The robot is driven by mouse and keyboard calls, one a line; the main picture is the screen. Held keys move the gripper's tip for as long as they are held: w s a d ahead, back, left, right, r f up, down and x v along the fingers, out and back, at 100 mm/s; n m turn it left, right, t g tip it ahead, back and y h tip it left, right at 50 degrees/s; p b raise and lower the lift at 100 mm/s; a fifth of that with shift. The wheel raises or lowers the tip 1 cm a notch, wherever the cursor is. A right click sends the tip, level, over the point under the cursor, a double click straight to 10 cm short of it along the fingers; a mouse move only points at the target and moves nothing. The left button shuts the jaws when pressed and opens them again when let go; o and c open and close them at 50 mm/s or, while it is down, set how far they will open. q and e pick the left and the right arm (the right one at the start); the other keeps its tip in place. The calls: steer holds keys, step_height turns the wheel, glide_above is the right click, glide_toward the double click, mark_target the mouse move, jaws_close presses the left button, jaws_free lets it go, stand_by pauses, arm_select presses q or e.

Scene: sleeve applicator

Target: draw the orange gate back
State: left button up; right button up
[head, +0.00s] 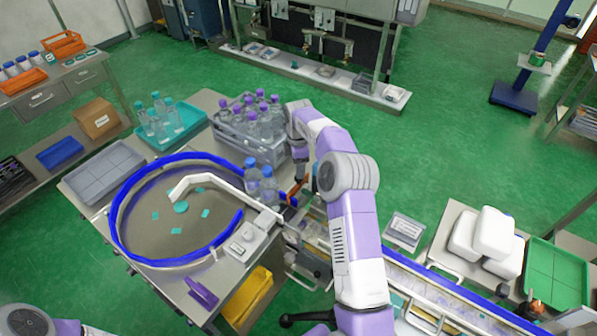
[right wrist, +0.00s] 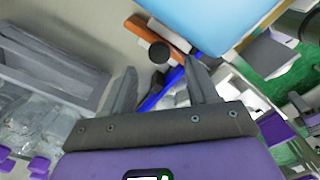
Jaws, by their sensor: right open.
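The orange gate (head: 297,188) shows as a small orange-brown bar beside the two bottles at the turntable's right side, partly hidden by my right arm. In the right wrist view it is an orange bar (right wrist: 158,34) with a dark round knob (right wrist: 160,53) near it. My right gripper (head: 301,160) is above and behind the gate in the head view, mostly hidden by its own wrist. In the right wrist view its two fingers (right wrist: 162,68) are apart with nothing held between them, and the gate lies beyond their tips. My left gripper is out of view.
Two blue-capped bottles (head: 262,186) stand close by the gate. A crate of purple-capped bottles (head: 246,142) stands behind. The blue-rimmed turntable (head: 150,262) lies left, a conveyor (head: 440,287) runs right. A large light-blue surface (right wrist: 210,18) fills the upper wrist view.

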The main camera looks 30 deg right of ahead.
steer(key=shift+r, duration=1.45)
